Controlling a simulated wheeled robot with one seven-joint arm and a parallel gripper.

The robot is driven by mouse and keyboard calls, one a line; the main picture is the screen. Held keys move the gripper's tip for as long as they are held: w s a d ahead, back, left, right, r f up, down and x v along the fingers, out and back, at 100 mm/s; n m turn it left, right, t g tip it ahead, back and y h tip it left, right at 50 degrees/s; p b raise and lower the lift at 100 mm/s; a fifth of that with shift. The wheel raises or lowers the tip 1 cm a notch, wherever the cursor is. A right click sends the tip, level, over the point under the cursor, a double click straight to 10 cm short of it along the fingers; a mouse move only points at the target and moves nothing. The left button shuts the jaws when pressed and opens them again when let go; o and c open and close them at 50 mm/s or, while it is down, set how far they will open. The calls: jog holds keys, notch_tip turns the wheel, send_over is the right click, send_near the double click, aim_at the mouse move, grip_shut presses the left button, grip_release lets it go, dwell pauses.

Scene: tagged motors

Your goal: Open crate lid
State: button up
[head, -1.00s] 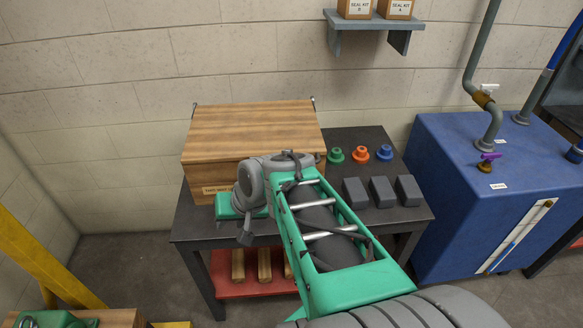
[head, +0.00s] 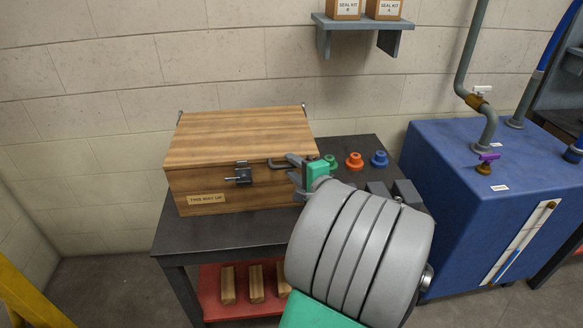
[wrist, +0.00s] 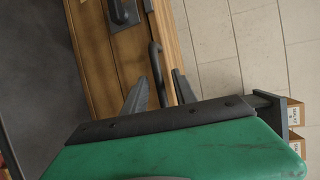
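The wooden crate (head: 220,190) stands on a dark workbench with its lid (head: 240,130) down flat. A dark latch (head: 243,173) sits at the middle of its front; part of it also shows in the wrist view (wrist: 123,12). I cannot tell if the latch is fastened. A dark handle (head: 278,165) sticks out near the lid's front right edge. My gripper (head: 294,168) is open at the handle's right end. In the wrist view the handle (wrist: 155,62) reaches between the two fingers of my gripper (wrist: 160,76), with gaps visible on both sides.
Green, red and blue knobs (head: 354,161) and grey blocks (head: 407,193) stand on the bench (head: 180,238) right of the crate. A blue tank (head: 455,210) is farther right. A wall shelf (head: 360,24) holds seal kit boxes. Wooden bars lie on the red lower shelf (head: 240,305).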

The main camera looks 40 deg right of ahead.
jog(key=shift+w+f, duration=0.1)
jog(key=shift+w, duration=0.4)
jog(key=shift+d, duration=0.1)
grip_shut()
dwell(1.0)
